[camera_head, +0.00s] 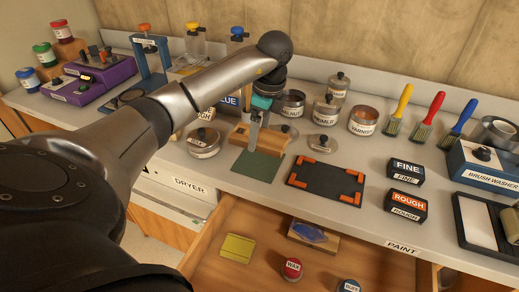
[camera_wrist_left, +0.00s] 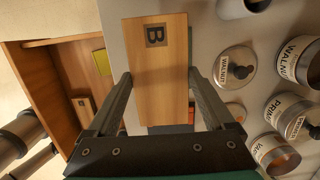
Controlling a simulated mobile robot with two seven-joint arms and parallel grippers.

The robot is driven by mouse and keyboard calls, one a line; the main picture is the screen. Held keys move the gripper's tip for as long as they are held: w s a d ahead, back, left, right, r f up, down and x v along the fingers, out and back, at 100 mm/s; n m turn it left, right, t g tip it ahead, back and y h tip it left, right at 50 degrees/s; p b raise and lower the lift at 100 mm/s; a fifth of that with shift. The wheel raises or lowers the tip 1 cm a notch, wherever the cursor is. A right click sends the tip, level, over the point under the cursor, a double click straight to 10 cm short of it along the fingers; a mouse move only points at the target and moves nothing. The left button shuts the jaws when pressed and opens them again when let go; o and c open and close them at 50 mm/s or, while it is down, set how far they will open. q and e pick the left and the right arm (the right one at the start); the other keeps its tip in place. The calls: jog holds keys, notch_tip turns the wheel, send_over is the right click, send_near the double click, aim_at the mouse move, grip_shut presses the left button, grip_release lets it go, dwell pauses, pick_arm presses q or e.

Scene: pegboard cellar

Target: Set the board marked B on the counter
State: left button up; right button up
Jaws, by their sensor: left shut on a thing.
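The wooden board marked B (camera_wrist_left: 157,75) lies between the fingers of my left gripper (camera_wrist_left: 160,76) in the left wrist view, with its dark B label facing the camera. In the head view my left gripper (camera_head: 257,119) points down over the counter (camera_head: 330,135), shut on the board (camera_head: 275,145). The board sits just behind a green mat (camera_head: 258,167); whether it touches the counter is hard to tell. My right gripper is not in view.
A black tray with orange corners (camera_head: 327,180) lies to the right of the green mat. Labelled tins, including Varnish (camera_head: 363,122), stand behind. FINE (camera_head: 405,172) and ROUGH (camera_head: 406,206) blocks stand right. An open drawer (camera_head: 225,225) juts out in front.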

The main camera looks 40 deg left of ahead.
aim_at(258, 161)
pick_arm(q)
jog(key=shift+f+b, duration=0.45)
jog(key=shift+f, duration=2.95)
jog(key=shift+f, duration=0.1)
jog(key=o, duration=1.2)
jog(key=r, duration=0.4)
jog(key=d+r+p, duration=0.1)
jog(key=r, duration=0.3)
jog(key=r+p, duration=0.1)
jog(key=r, duration=0.3)
jog(key=shift+w+d, duration=0.3)
jog(key=shift+d, duration=0.05)
